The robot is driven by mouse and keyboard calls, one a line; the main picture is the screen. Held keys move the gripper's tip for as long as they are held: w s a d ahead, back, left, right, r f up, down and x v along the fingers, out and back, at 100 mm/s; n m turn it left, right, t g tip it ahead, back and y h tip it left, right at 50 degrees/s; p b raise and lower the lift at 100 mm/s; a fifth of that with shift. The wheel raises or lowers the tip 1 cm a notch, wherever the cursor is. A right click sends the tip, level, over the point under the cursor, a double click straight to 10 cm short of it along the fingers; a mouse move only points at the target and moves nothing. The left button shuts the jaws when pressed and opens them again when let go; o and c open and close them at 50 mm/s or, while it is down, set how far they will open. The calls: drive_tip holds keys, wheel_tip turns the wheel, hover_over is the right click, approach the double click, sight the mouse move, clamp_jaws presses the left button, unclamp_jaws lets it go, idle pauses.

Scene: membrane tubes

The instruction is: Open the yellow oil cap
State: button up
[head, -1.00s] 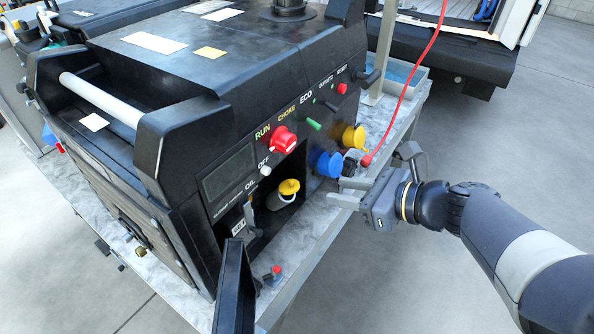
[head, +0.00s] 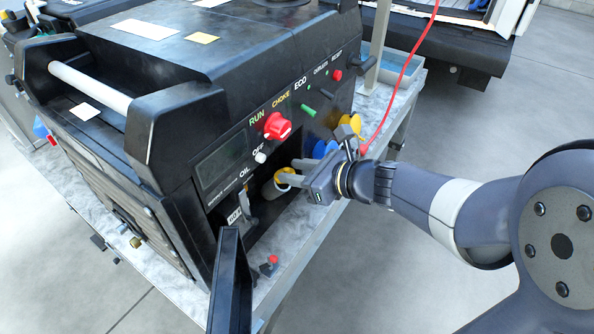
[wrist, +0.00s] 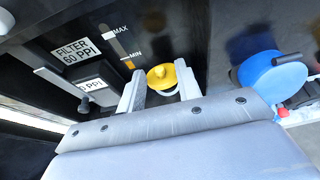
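The yellow oil cap (head: 286,171) sits on a pale filler neck (head: 271,190) inside the open recess of the black generator, partly hidden by my fingers in the head view. In the wrist view the round cap (wrist: 161,76) lies between the tips of my two fingers, with the pale neck just below it. My gripper (head: 289,172) reaches into the recess from the right. Its fingers are apart, one on either side of the cap. A small gap seems to show at the left finger; I cannot tell whether either finger touches.
The generator's open black door (head: 230,281) stands at the front left of the recess. A blue cap (wrist: 272,76) is close to the right of my fingers. A red cable (head: 405,75) hangs behind my wrist.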

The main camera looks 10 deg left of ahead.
drive_tip(key=shift+c, duration=0.3)
clamp_jaws()
drive_tip(key=shift+r, duration=0.1)
drive_tip(key=h+p, duration=0.1)
drive_tip(key=p, duration=0.2)
drive_tip(key=a+r+g+h+p, duration=0.1)
drive_tip(key=p, duration=0.3)
drive_tip(key=r+h+p, duration=0.1)
drive_tip(key=p, duration=0.3)
drive_tip(key=shift+w+a+g, duration=0.15)
drive_tip(key=shift+w+g, duration=0.05)
drive_tip(key=shift+g, duration=0.1)
drive_tip(key=shift+a+f+h+p, duration=0.1)
drive_tip(key=shift+h+p, duration=0.2)
drive_tip(key=shift+p, duration=0.5)
drive_tip(key=shift+w+f, duration=0.1)
drive_tip(key=shift+f, duration=0.05)
